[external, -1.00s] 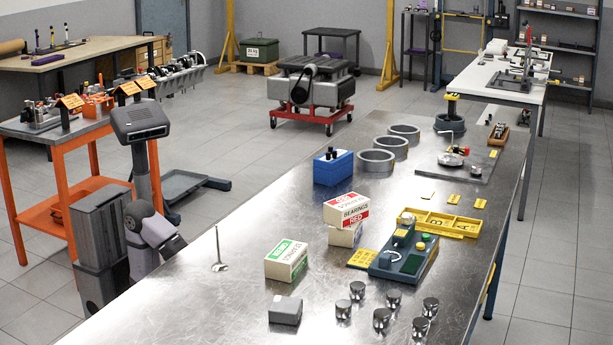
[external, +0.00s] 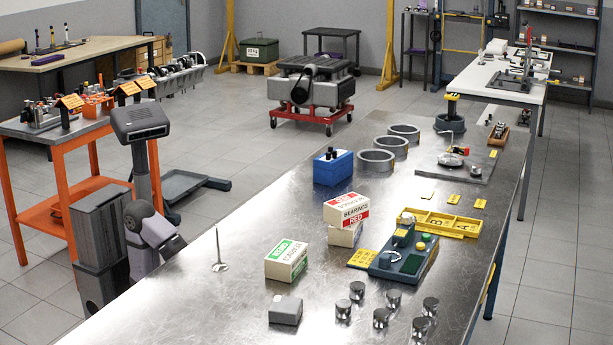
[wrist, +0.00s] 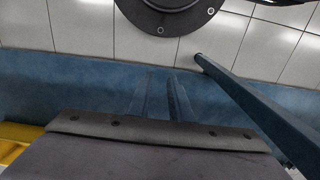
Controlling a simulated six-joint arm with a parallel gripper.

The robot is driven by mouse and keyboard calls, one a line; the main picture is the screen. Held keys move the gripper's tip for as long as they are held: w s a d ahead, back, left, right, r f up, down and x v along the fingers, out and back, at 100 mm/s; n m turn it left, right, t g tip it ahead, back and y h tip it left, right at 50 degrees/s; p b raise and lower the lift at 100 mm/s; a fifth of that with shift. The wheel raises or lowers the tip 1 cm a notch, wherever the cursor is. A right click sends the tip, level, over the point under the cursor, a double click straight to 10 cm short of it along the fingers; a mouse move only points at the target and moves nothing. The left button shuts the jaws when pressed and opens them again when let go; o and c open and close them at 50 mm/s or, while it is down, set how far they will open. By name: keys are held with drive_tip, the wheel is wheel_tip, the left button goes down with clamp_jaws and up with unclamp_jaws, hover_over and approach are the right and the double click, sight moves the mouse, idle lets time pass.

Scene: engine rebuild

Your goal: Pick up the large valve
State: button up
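A valve (external: 219,252) stands upright on the metal table at its left side, thin stem up and round head down on the top. It is the only valve I can make out on this table. In the wrist view, the two dark fingers of my gripper (wrist: 163,98) are a little apart with nothing between them. The valve does not show in the wrist view. In the external view my arm is folded beside the table's left edge, left of the valve, and my fingertips cannot be made out.
Right of the valve are a green-labelled box (external: 286,262), stacked bearing boxes (external: 346,212), a grey block (external: 285,310) and several pistons (external: 381,317). A blue-grey fixture (external: 403,258) and yellow tray (external: 440,222) lie farther right. The metal table (external: 190,290) is bare around the valve.

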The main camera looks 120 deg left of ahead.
drive_tip(key=shift+o, duration=0.3)
drive_tip(key=shift+o, duration=0.8)
